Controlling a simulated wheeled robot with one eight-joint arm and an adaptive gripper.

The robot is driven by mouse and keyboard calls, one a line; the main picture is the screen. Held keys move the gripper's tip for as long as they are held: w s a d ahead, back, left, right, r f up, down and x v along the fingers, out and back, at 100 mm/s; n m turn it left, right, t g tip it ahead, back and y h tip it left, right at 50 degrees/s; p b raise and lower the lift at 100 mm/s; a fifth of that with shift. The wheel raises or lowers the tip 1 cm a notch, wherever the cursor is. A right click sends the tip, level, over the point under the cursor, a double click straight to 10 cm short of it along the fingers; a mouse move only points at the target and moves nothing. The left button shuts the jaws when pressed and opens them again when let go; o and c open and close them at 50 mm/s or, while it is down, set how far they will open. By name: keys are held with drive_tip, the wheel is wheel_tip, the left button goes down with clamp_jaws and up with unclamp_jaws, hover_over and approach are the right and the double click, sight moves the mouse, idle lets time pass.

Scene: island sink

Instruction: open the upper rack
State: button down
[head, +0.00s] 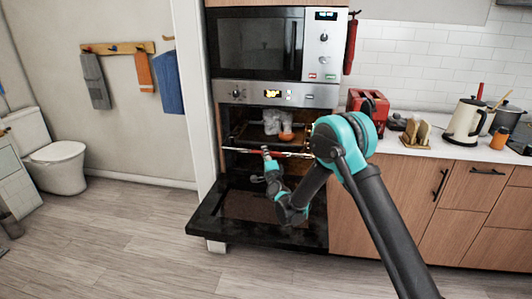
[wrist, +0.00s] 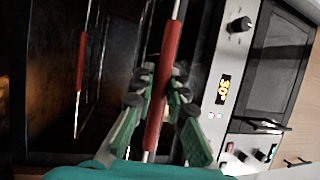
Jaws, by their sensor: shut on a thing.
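The oven (head: 275,96) stands open, with its dark door (head: 235,212) folded down in front. The upper rack shows as a thin metal front bar with a red grip (head: 287,154) at the oven mouth. In the wrist view the red grip (wrist: 170,45) passes between the green fingers of my gripper (wrist: 159,84), which is shut on it. In the head view my gripper (head: 267,155) is small and at the rack's front bar. A second bar with a red grip (wrist: 81,62), the lower rack, is apart from my fingers in the wrist view.
Pale items and an orange one (head: 286,136) are inside the oven above the bar. A microwave (head: 258,45) is above the oven. Wooden cabinets (head: 385,205) and a counter with a red toaster (head: 369,104) are on the right.

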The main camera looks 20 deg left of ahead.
drive_tip(key=c, duration=1.6)
unclamp_jaws()
drive_tip(key=shift+o, duration=0.2)
drive_tip(key=shift+s, duration=0.1)
drive_tip(key=v, duration=0.7)
drive_tip(key=shift+d, duration=0.15)
drive_tip(key=shift+s, duration=0.1)
